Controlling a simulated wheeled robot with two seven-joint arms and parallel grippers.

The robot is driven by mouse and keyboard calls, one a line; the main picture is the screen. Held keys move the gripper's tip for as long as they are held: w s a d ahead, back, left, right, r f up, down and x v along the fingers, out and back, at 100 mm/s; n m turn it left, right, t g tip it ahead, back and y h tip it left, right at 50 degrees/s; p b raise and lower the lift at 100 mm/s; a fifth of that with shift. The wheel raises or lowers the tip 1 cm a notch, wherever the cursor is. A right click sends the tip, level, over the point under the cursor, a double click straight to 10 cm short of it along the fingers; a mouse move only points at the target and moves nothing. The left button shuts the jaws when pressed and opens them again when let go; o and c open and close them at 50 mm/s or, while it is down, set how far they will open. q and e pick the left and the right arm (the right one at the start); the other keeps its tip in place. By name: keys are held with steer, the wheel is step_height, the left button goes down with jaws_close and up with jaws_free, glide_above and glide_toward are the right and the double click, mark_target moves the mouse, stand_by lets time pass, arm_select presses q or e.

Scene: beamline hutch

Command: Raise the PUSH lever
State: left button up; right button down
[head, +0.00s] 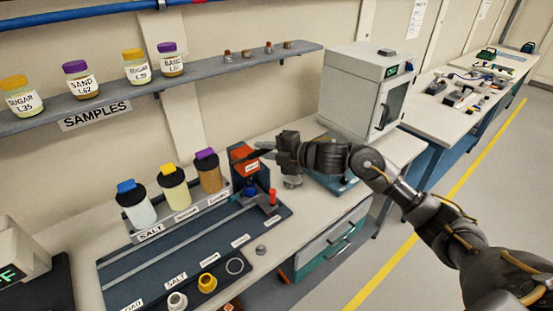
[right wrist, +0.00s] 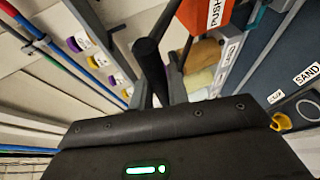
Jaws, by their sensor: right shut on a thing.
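The orange PUSH unit (head: 245,166) stands on the bench at the right end of the dark rail board. It also shows at the top of the right wrist view, with its white PUSH label (right wrist: 215,14). My right gripper (head: 268,151) reaches in from the right beside the top of the unit. In the right wrist view its fingers (right wrist: 156,88) are shut around a dark rod, the PUSH lever (right wrist: 150,58), which slants up out of the jaws towards the unit. In the head view the lever is mostly hidden by the gripper. My left gripper is out of view.
Salt, yellow and brown bottles (head: 174,188) stand in a labelled rack (head: 150,236) left of the unit. A red-topped peg (head: 272,197) is close below my gripper. A white oven (head: 362,90) stands behind my right arm. A sample shelf (head: 215,78) runs along the wall.

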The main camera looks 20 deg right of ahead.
steer(key=shift+w+a+r, duration=0.15)
steer(key=shift+w+r, duration=0.4)
steer(key=shift+r, duration=0.05)
steer(key=shift+w+a+r, duration=0.15)
steer(key=shift+w+r, duration=0.35)
steer(key=shift+r, duration=0.15)
steer(key=c, duration=1.4)
jaws_free()
steer(key=shift+o, duration=0.3)
steer(key=b+v, duration=0.3)
steer(key=v, duration=0.7)
steer(key=shift+s+d, duration=0.25)
steer(key=shift+s, duration=0.05)
